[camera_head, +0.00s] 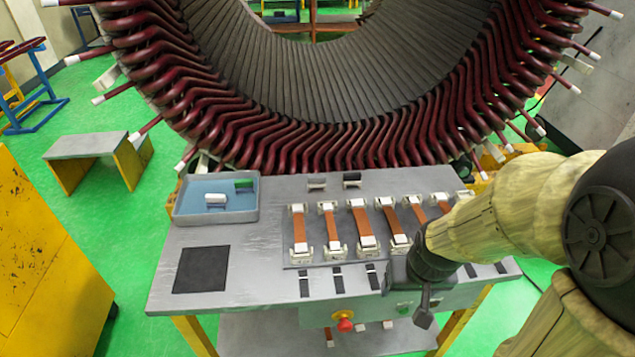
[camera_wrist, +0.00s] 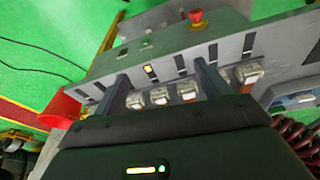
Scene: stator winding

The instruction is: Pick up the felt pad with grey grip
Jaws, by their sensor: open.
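A small pad with a grey grip (camera_head: 317,183) lies on the back part of the grey table, near the stator. A similar pad with a dark grip (camera_head: 352,180) is just to its right. My gripper (camera_head: 424,314) hangs near the table's front right, well forward and right of the grey-grip pad. In the wrist view my gripper (camera_wrist: 158,84) shows two fingers spread apart with nothing held between them. I cannot make out the grey-grip pad in the wrist view.
A blue tray (camera_head: 190,219) at the table's left holds a white-grip piece (camera_head: 216,200) and a green-grip piece (camera_head: 244,185). Several copper-coloured strips in white clamps (camera_head: 330,230) fill the middle. The large stator (camera_head: 300,125) rises behind. A black square (camera_head: 201,269) lies front left.

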